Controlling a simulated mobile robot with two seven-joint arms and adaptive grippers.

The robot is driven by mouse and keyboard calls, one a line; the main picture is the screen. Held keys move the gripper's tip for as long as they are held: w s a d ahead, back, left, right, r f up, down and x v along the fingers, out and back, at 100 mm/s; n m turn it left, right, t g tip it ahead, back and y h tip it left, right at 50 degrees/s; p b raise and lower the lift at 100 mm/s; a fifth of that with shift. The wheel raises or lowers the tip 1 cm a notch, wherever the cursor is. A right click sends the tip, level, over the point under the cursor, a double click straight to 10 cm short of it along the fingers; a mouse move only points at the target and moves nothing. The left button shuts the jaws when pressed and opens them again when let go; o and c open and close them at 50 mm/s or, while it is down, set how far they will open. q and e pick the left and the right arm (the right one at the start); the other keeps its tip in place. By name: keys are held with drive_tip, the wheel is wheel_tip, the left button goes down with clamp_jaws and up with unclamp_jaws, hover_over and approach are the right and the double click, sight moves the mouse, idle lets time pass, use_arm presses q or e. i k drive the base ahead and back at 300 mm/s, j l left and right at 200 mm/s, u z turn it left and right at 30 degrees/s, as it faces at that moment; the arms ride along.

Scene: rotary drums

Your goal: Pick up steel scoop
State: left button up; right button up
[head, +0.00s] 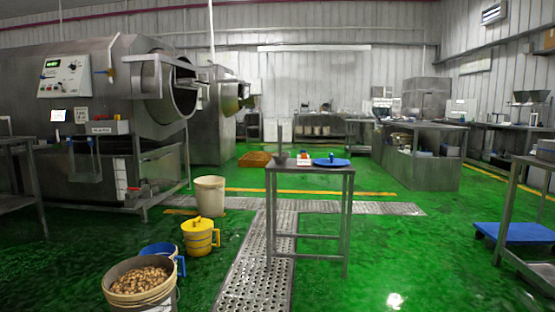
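A small steel table (310,170) stands in the middle of the room, some way ahead of me. On its left end is a small dark bowl-like thing with a thin grey upright handle (281,152); it may be the steel scoop, but it is too small to tell. Beside it are a small red and white item (304,158) and a blue round plate or lid (331,162) with a small blue thing on it. Neither of my grippers is in view.
A bucket of brown nuts or similar pieces (140,281), a blue bucket (162,252), a yellow jug (200,237) and a beige bin (210,194) stand left of the floor grating (255,270). Steel drum machines (120,90) line the left. Green floor is open front right.

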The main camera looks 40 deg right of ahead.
sight(280, 158)
drive_tip(key=i+l+z, duration=0.5)
drive_tip(key=i+l, duration=0.3)
drive_tip(key=l, duration=0.3)
drive_tip(key=i+l+z, duration=0.5)
drive_tip(key=i+l, duration=0.35)
drive_tip(key=i, duration=0.15)
drive_tip(key=u, duration=1.5)
drive_tip(key=z, duration=0.65)
